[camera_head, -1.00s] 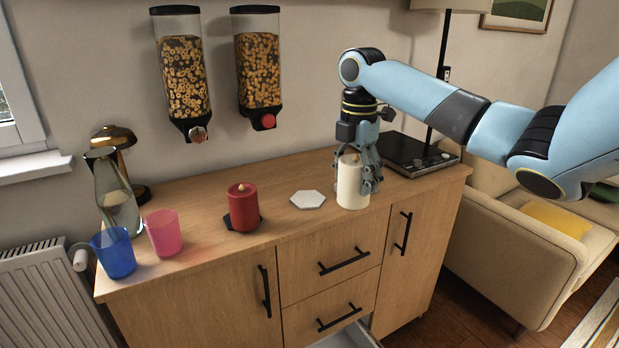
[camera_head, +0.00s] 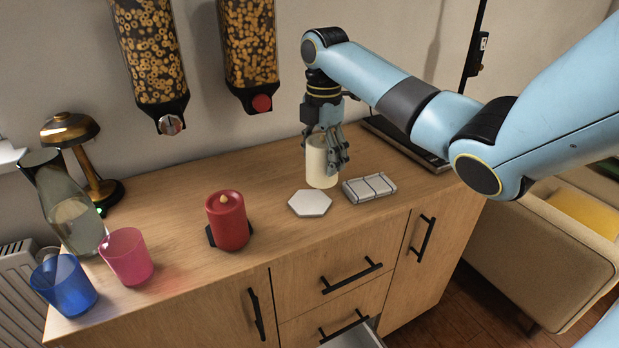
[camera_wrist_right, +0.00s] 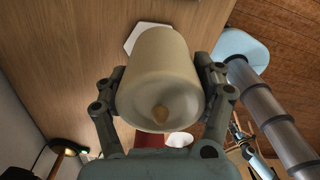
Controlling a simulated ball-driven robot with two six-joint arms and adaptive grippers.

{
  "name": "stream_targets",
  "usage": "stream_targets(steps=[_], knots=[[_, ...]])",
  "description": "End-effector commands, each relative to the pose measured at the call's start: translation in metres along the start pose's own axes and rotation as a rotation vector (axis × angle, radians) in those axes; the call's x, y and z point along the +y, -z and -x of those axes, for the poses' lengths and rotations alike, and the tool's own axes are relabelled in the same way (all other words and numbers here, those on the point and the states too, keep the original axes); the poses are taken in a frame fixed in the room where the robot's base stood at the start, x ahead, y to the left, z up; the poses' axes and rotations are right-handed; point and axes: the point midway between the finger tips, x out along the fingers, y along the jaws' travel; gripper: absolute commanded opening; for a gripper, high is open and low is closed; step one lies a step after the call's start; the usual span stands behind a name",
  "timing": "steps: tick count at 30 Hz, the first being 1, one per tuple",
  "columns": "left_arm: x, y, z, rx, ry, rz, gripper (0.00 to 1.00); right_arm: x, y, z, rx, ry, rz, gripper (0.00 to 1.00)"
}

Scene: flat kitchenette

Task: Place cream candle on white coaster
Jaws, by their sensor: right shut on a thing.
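The cream candle (camera_head: 318,163) is upright between the fingers of my right gripper (camera_head: 327,150), which is shut on it. The white hexagonal coaster (camera_head: 310,203) lies flat and empty on the wooden cabinet top, just in front of and slightly left of the candle. In the right wrist view, the candle (camera_wrist_right: 160,80) fills the space between both fingers, and part of the coaster (camera_wrist_right: 145,36) shows beyond its base. The candle looks lifted, but its exact height is hard to tell.
A tiled grey-white square coaster (camera_head: 369,188) lies right of the white one. A red candle (camera_head: 227,221) stands on a dark coaster to the left. Pink (camera_head: 126,257) and blue (camera_head: 64,286) cups, a glass carafe (camera_head: 75,215) and a brass lamp (camera_head: 88,160) stand farther left.

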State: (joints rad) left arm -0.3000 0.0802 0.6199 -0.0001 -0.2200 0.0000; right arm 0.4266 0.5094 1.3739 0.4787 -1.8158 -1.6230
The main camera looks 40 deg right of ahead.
Motion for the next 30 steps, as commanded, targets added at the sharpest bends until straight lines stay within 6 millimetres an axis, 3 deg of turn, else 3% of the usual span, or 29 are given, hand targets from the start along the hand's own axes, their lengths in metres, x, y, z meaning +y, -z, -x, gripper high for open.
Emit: stream_targets(steps=[4,8,15,26,27,30], knots=[[0.0,0.0,0.0,0.0,0.0,0.0,0.4,0.013,0.018,-0.012,0.002,0.0,0.0,0.23],[0.0,0.0,0.001,0.0,0.0,0.0,0.4,0.016,0.022,-0.019,0.0,0.0,0.001,0.23],[0.001,0.001,0.001,0.0,-0.001,0.0,0.4,0.016,0.021,-0.053,-0.001,0.0,0.0,0.23],[0.001,0.001,0.001,0.001,-0.001,0.0,0.4,0.016,0.021,-0.058,-0.002,0.0,0.001,0.23],[0.001,0.001,0.001,0.001,-0.001,0.0,0.4,0.015,0.021,-0.059,-0.002,0.0,0.001,0.7],[0.001,0.001,0.001,0.001,-0.001,0.0,0.4,0.015,0.021,-0.058,-0.002,0.0,0.001,0.83]])
